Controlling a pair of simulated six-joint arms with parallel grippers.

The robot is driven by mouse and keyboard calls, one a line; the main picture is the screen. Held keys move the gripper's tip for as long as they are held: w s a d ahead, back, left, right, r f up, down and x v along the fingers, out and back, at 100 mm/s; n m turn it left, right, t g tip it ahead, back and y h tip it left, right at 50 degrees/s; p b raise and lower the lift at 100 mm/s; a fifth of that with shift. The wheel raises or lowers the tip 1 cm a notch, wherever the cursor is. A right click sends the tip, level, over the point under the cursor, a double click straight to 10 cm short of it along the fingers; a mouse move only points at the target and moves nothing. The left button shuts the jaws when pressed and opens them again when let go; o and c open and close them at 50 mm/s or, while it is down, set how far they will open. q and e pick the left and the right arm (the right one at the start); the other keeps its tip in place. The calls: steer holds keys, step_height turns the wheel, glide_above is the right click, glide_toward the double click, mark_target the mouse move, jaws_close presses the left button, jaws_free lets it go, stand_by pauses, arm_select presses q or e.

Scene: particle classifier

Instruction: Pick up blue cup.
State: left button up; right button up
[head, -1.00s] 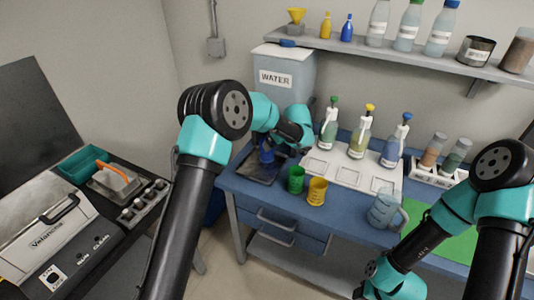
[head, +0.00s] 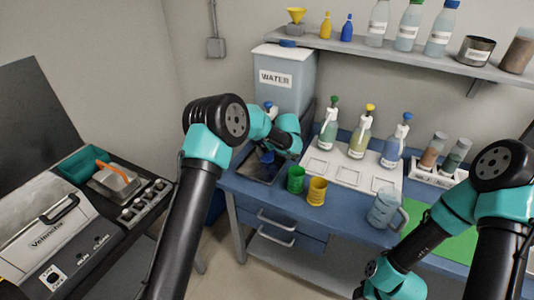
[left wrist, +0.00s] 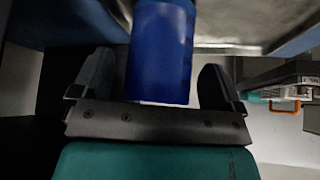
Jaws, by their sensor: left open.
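The blue cup (head: 267,157) is on the dark tray under the water tank in the head view, partly hidden by my left arm. In the left wrist view the blue cup (left wrist: 160,50) is large and lies between the two dark fingers of my left gripper (left wrist: 155,85). The jaws are open, with a gap visible on each side of the cup. My left gripper is mostly hidden behind my own wrist in the head view. My right gripper (head: 362,288) is at the bottom edge, cut off, away from the cup; its jaws cannot be made out.
A green cup (head: 295,179) and a yellow cup (head: 317,190) stand right of the tray (head: 256,173). Several spray bottles (head: 359,135) and a clear jug (head: 384,208) are farther right.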

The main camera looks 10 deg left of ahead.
arm_select(q)
steer(key=shift+w+a+f, duration=0.15)
steer(key=shift+f, duration=0.15)
steer(key=c, duration=1.2)
steer(key=shift+o, duration=0.2)
steer(key=shift+r, duration=0.15)
steer(key=shift+s+a+r, duration=0.2)
steer(key=shift+s+r, duration=0.6)
steer(key=shift+s, duration=0.1)
steer(key=s+a+r, duration=0.2)
steer(key=s+r, duration=0.4)
steer(key=s, duration=0.5)
steer(key=shift+s+a, duration=0.3)
steer(key=shift+s, duration=0.1)
steer(key=shift+r, duration=0.1)
